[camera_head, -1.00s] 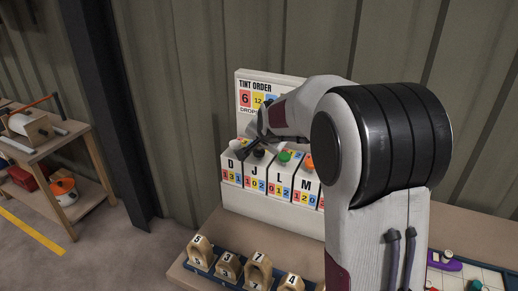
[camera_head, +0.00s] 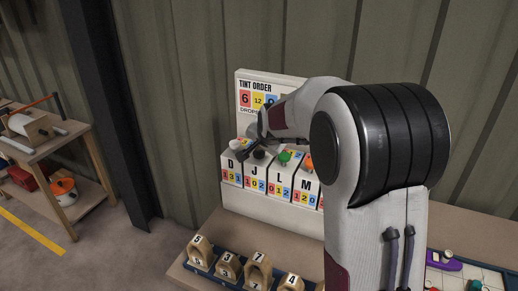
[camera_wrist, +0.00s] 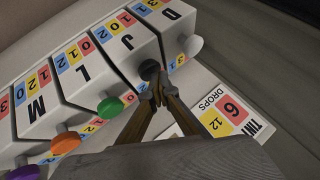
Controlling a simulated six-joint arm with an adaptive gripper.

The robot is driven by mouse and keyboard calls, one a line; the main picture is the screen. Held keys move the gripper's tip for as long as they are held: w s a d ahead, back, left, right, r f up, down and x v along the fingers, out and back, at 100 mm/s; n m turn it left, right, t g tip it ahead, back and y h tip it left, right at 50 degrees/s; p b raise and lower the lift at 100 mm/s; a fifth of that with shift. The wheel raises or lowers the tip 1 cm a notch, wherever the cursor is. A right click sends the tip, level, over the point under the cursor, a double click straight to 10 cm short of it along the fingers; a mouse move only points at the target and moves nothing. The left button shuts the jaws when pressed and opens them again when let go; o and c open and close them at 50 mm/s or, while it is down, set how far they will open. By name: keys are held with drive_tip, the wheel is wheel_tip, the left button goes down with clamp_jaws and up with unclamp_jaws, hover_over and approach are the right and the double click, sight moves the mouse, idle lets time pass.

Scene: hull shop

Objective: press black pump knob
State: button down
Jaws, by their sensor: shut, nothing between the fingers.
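The black pump knob (camera_head: 259,153) sits on top of the pump marked J (camera_head: 256,172), between the white knob (camera_head: 236,144) and the green knob (camera_head: 284,158). In the wrist view the black knob (camera_wrist: 149,69) is just beyond my fingertips and partly covered by them. My gripper (camera_wrist: 158,86) is shut and empty, its tips right at the knob. I cannot tell whether they touch it. In the head view my gripper (camera_head: 248,150) is above the pump row, by the black and white knobs, partly hidden by my arm.
Orange (camera_wrist: 65,143) and purple (camera_wrist: 24,173) knobs continue the row. The tint order board (camera_head: 260,84) stands close behind the pumps. Numbered wooden blocks (camera_head: 258,268) sit in a tray at the front. A purple item (camera_head: 443,261) lies at the right.

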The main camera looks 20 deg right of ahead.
sight(260, 153)
drive_tip(key=shift+r, duration=1.25)
drive_tip(key=shift+r, duration=2.5)
